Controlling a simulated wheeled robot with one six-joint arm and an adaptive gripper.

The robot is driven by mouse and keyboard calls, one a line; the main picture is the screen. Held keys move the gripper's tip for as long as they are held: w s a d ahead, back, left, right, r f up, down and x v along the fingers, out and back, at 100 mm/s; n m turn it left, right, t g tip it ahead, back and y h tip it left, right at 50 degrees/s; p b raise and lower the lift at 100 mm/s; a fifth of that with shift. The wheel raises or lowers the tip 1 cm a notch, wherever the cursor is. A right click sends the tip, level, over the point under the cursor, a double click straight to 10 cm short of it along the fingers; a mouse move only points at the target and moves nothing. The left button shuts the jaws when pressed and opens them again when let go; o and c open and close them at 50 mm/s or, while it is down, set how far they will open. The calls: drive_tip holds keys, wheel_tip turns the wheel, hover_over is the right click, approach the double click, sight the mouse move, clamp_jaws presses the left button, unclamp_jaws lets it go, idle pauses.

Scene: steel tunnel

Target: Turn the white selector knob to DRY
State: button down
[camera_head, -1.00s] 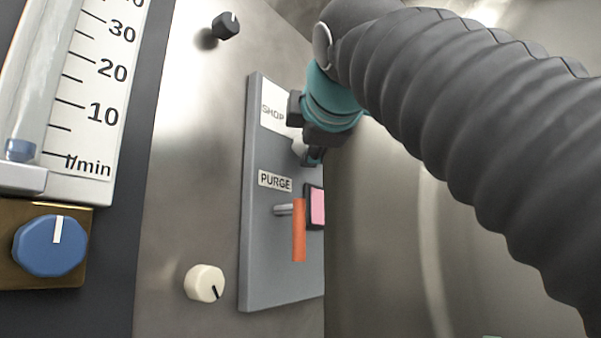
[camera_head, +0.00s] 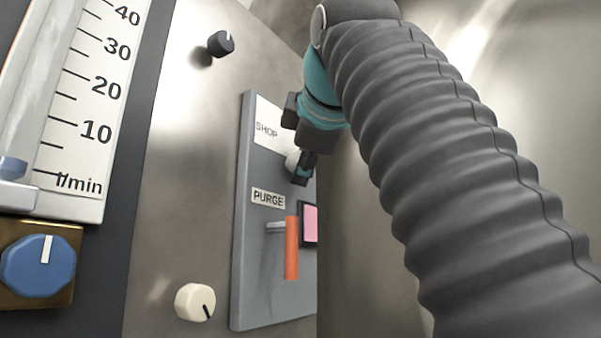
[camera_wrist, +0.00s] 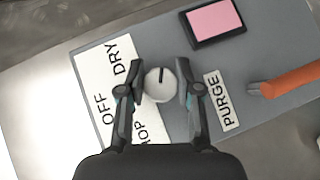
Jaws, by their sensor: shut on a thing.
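The white selector knob (camera_wrist: 160,86) sits on the grey panel between my fingers in the wrist view. Its black pointer line points to the top of that picture. The DRY label (camera_wrist: 121,58) is up and left of the knob, the OFF label (camera_wrist: 103,109) down and left. My gripper (camera_wrist: 160,80) is shut on the knob, one finger on each side. In the head view, my gripper (camera_head: 301,170) reaches the panel below the SHOP sign (camera_head: 267,131), and the knob (camera_head: 292,160) is partly hidden behind it.
An orange lever (camera_head: 292,248) sticks out beside the PURGE label (camera_head: 268,199), with a pink square (camera_head: 310,222) close by. A cream knob (camera_head: 195,302), a black knob (camera_head: 221,44) and a blue flowmeter knob (camera_head: 38,264) are farther left.

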drive_tip(key=shift+r, duration=0.15)
drive_tip(key=c, duration=0.8)
unclamp_jaws()
drive_tip(key=shift+o, duration=0.2)
drive_tip(key=f+v, duration=0.3)
drive_tip(key=v, duration=1.1)
drive_tip(key=shift+s+r, duration=0.15)
drive_tip(key=shift+s, duration=0.45)
drive_tip(key=shift+d, duration=0.15)
